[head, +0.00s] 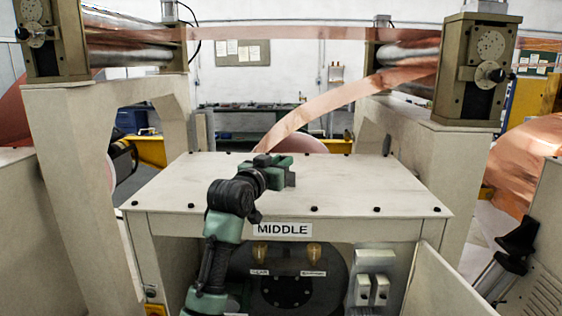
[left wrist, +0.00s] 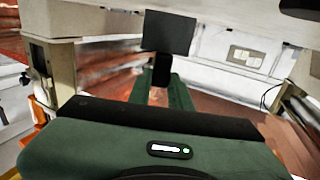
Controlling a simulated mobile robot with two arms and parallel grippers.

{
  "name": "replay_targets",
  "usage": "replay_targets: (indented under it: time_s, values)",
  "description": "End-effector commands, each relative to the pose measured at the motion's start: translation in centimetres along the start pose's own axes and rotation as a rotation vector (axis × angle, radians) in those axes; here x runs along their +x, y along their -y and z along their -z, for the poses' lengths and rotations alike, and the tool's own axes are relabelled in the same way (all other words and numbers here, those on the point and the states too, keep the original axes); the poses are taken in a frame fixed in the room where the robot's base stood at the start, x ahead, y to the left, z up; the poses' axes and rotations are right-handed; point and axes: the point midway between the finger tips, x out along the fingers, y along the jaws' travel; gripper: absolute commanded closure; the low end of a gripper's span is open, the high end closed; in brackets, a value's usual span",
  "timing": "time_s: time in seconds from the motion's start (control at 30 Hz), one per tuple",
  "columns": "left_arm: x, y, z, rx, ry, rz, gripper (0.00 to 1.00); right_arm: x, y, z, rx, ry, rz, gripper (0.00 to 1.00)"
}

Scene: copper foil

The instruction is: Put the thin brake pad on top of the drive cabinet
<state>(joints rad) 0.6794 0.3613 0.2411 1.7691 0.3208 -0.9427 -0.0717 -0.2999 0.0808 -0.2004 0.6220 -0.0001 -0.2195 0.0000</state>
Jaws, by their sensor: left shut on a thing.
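The drive cabinet (head: 180,190) is a beige cabinet with a flat top and a MIDDLE label on its front, in the head view. My left gripper (head: 284,168), green and black, is over the middle of that top. In the left wrist view my left gripper (left wrist: 172,92) is shut on a thin, dark square plate, which looks to be the brake pad (left wrist: 168,32). In the head view the pad is hidden or cannot be made out. I cannot tell whether it touches the top. My right gripper is not in view.
Dark bolt heads (head: 314,209) line the edges of the cabinet top, which is otherwise clear. A copper strip (head: 320,108) slopes down behind the cabinet. Roller stands (head: 415,135) rise on both sides. A panel (head: 430,285) hangs open at the front right.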

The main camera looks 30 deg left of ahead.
Motion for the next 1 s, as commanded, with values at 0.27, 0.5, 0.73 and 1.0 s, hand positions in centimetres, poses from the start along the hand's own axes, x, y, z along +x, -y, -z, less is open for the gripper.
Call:
replay_targets:
  time_s: [0.27,0.5,0.73,1.0]
  values:
    - [-0.1,0.1,-0.4,0.0,-0.005,0.001,1.0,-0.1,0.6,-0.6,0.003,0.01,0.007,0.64]
    - [0.0,0.0,-0.7,0.0,-0.002,0.001,0.59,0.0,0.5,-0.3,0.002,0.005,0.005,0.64]
    - [0.0,0.0,-0.7,0.0,-0.002,0.001,0.59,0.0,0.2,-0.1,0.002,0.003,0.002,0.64]
    - [-1.5,0.1,-0.7,0.001,-0.005,0.001,0.59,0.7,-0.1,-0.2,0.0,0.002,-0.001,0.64]
